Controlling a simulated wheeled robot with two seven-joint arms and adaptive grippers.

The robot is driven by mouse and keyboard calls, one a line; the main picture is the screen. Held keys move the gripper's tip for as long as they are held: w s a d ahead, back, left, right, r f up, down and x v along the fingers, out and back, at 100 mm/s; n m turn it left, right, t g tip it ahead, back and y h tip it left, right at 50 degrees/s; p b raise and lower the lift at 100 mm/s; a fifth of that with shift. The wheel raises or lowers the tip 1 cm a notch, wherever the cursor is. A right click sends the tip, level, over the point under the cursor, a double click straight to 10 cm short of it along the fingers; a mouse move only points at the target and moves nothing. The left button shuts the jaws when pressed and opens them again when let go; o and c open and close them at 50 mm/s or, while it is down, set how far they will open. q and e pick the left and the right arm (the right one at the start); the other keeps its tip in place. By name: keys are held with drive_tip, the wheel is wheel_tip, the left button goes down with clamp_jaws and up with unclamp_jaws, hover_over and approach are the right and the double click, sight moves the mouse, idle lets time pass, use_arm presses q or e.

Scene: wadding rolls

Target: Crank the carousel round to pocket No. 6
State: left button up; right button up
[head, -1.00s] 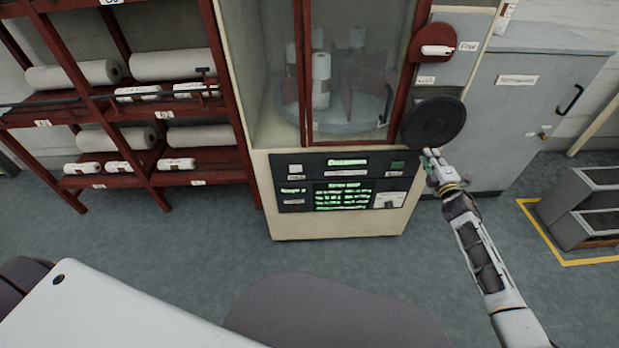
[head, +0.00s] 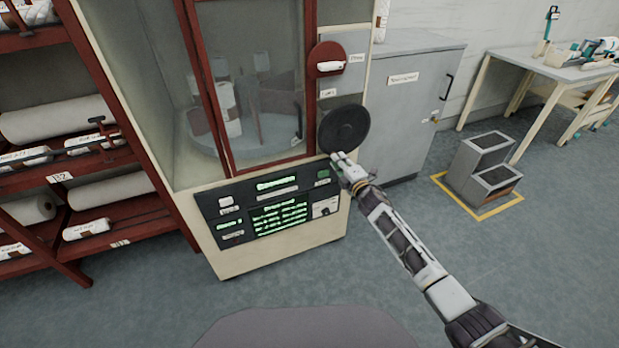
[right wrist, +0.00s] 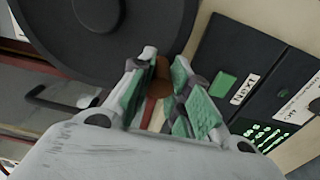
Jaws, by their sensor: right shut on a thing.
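The black crank wheel (head: 343,128) is on the front of the cream carousel cabinet, right of its red-framed window. My right gripper (head: 338,162) is at the lower edge of the wheel. In the right wrist view, its green-padded fingers (right wrist: 159,95) are shut on the brown crank handle (right wrist: 160,78), which is mostly hidden between them. The carousel (head: 268,132) shows behind the glass as a round grey platform with upright dividers and white rolls. I cannot read its pocket numbers. My left gripper is not in view.
A dark control panel (head: 268,212) with green text, too blurred to read, is below the window. A red disc with a white handle (head: 330,66) is above the wheel. A red roll rack (head: 75,215) stands left, a grey cabinet (head: 400,100) and step stool (head: 485,165) right.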

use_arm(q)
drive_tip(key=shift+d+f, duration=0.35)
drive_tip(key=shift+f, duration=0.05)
use_arm(e)
drive_tip(key=shift+d, duration=0.15)
drive_tip(key=shift+a+r+p, duration=0.35)
drive_tip(key=shift+r+p, duration=0.05)
drive_tip(key=shift+r, duration=0.1)
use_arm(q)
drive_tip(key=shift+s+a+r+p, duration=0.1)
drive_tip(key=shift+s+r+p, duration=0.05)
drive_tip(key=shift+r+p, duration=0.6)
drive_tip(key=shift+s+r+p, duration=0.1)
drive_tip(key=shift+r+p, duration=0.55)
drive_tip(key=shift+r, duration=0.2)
use_arm(e)
drive_tip(key=shift+s+a+r, duration=0.25)
drive_tip(key=shift+a+r, duration=0.45)
drive_tip(key=shift+r, duration=0.15)
drive_tip(key=shift+s+a+r, duration=0.25)
drive_tip(key=shift+a+r, duration=0.45)
drive_tip(key=shift+r, duration=0.1)
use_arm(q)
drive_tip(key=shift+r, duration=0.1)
use_arm(e)
drive_tip(key=shift+r, duration=0.1)
